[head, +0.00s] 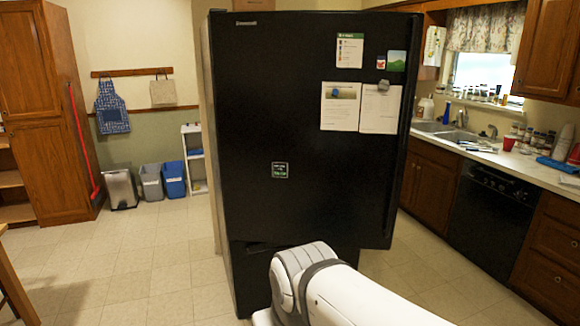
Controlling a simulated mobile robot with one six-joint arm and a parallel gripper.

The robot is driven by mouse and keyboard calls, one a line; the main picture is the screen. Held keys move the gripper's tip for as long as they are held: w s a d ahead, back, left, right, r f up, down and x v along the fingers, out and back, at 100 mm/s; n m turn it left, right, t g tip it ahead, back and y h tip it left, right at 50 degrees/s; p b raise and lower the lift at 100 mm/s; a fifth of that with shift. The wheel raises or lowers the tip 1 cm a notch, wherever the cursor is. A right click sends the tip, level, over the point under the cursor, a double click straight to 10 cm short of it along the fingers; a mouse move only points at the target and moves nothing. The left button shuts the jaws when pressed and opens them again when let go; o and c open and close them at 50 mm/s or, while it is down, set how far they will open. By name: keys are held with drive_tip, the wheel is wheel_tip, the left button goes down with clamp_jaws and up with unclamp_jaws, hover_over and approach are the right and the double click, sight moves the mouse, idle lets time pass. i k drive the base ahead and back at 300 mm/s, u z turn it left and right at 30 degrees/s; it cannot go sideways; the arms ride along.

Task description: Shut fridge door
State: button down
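The black fridge stands in the middle of the head view. Its upper door (290,130) carries papers and magnets and faces me. The door's right edge sticks out past the right side of the black lower front (262,272), so the door looks partly open, swung out on its right side. The fridge inside is hidden behind the door. My white arm (345,295) reaches in from the bottom, in front of the fridge's lower part. My gripper is not visible.
Tiled floor is open on the left (130,265). A wooden cabinet (40,110), a steel bin (121,188) and blue bin (173,179) stand along the back left. On the right are a cluttered counter (520,168) with a sink and a black dishwasher (490,215).

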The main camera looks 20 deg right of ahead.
sight(342, 188)
drive_tip(key=u, duration=0.05)
drive_tip(key=i, duration=1.45)
drive_tip(key=z, duration=0.9)
